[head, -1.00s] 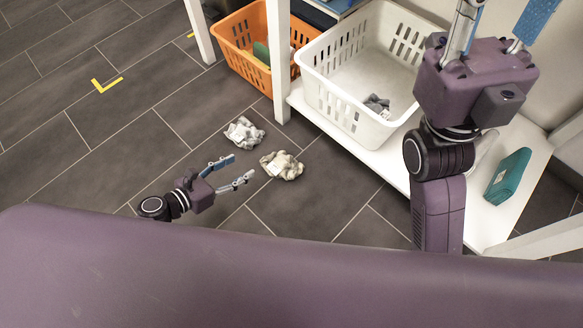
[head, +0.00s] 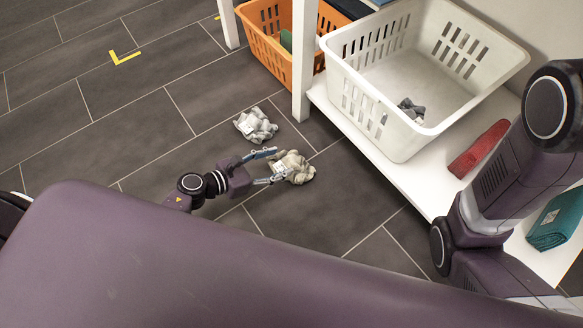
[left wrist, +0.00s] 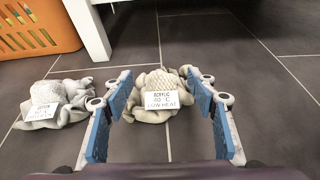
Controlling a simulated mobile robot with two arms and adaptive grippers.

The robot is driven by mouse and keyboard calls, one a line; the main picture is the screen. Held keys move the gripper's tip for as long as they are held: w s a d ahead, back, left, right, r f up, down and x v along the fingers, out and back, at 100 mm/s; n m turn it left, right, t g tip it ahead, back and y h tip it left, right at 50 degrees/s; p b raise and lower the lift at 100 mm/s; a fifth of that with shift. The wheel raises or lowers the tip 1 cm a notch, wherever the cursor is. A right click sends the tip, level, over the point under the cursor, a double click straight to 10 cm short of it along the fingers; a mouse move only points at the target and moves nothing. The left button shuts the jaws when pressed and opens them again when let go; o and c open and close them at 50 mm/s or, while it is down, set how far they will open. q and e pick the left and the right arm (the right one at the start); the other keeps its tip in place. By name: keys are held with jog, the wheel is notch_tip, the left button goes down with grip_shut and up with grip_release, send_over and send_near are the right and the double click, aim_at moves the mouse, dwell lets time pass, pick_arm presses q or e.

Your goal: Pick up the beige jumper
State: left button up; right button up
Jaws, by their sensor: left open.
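The beige jumper (head: 297,168) lies crumpled on the dark floor tiles. In the left wrist view the jumper (left wrist: 153,112) is straight ahead, with a white label reading acrylic, 40 C, low heat. My left gripper (head: 274,167) is open, low over the floor, with its fingertips at the near side of the jumper. In the left wrist view its blue-padded fingers (left wrist: 160,88) stand on either side of the jumper, not closed on it. My right gripper is out of view.
A grey-white garment (head: 256,125) lies left of the jumper, also in the left wrist view (left wrist: 50,100). A white shelf leg (head: 303,60) stands behind. A white basket (head: 395,135) holds a grey item; an orange basket (head: 262,42) stands behind. Red (head: 479,149) and teal (head: 556,219) cloths lie on the shelf.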

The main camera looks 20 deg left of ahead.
aim_at(290, 159)
pick_arm(q)
jog(key=shift+b+x, duration=0.5)
jog(key=shift+x, duration=1.05)
grip_shut()
